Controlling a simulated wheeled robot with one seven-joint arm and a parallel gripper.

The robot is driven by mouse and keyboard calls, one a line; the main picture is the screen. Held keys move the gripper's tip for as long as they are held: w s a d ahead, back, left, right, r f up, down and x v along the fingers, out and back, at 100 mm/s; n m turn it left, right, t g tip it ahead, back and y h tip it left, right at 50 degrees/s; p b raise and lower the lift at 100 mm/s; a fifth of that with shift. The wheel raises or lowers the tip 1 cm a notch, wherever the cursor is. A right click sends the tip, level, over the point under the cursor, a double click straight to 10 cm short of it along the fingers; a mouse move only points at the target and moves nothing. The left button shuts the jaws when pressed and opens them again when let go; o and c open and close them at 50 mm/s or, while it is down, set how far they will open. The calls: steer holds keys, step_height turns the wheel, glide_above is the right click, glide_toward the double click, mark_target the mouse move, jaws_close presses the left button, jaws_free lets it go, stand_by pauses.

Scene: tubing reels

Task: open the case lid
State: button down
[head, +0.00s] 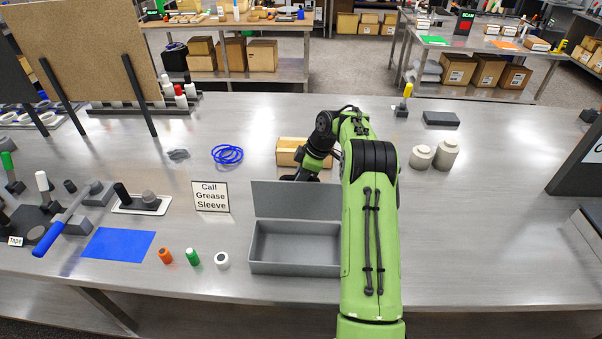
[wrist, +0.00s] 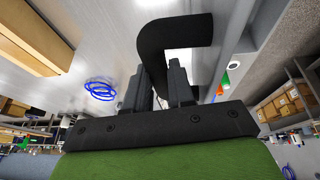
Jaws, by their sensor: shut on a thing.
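The grey case (head: 295,268) stands on the steel table with its inside open to view and empty. Its flat grey lid (head: 297,200) stands up along the back edge, raised well clear of the opening. My gripper (wrist: 163,82) shows in the wrist view, its dark fingers shut on a black hooked handle (wrist: 176,35), which seems to belong to the lid. In the head view my arm reaches over the case's right side, and the fingers are hidden behind the lid. My arm also covers the case's right end.
A cardboard box (head: 289,150) sits just behind the lid, and a blue cable coil (head: 228,154) lies to its left. A sign (head: 210,196) stands left of the case. Orange (head: 165,256), green (head: 192,257) and white (head: 221,261) spools stand front left.

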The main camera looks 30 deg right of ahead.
steer(key=shift+w+d+f, duration=0.1)
steer(key=shift+w, duration=0.05)
stand_by(0.4)
steer(key=c, duration=1.4)
jaws_free()
steer(key=o, duration=0.4)
steer(key=shift+w+d+f, duration=0.15)
steer(key=shift+w+d, duration=0.15)
steer(key=shift+w, duration=0.05)
steer(key=shift+s+a, duration=0.15)
steer(key=p+v, duration=0.2)
steer(key=v, duration=1.4)
